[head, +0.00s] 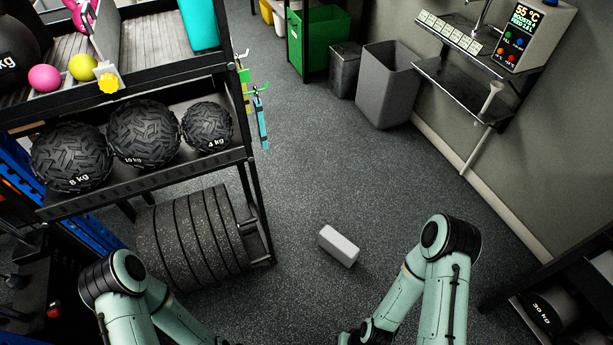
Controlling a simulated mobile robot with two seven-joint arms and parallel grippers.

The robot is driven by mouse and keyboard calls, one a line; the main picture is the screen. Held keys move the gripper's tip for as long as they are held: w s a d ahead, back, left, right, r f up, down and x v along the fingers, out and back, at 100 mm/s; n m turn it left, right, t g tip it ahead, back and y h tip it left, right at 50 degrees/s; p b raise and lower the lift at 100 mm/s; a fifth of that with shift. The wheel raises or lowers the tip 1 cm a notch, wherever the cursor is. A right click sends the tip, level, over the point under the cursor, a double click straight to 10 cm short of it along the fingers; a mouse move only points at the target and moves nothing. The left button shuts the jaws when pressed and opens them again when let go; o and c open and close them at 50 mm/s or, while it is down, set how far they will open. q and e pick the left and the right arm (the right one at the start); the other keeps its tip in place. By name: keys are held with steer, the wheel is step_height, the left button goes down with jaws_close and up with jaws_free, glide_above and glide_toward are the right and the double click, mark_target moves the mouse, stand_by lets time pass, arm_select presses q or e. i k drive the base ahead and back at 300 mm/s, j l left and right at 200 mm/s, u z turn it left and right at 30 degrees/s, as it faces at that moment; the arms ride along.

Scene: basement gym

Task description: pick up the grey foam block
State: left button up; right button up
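The grey foam block (338,247) lies on the dark speckled floor (305,205) near the lower middle of the head view. It is a light grey oblong with its long side running from upper left to lower right, and nothing touches it. My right arm comes in from the lower right, to the right of the block.
At left a rack holds black medicine balls (143,133), with upright weight plates (195,237) below. A grey bin (388,88) stands at the back by a wall shelf (465,85). Another rack with a ball (548,311) is at lower right. The floor around the block is clear.

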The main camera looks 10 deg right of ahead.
mark_target(335, 244)
steer(key=l+u, duration=0.25)
steer(key=l, duration=1.3)
steer(key=i+l+u, duration=0.1)
steer(key=l, duration=0.25)
steer(key=i+l, duration=0.2)
steer(key=l, duration=0.15)
steer(key=i+l+u, duration=0.15)
steer(key=l, duration=0.15)
steer(key=i+l, duration=0.15)
steer(key=l, duration=0.15)
steer(key=i+l+u, duration=0.2)
steer(key=i+l, duration=0.15)
steer(key=l, duration=0.25)
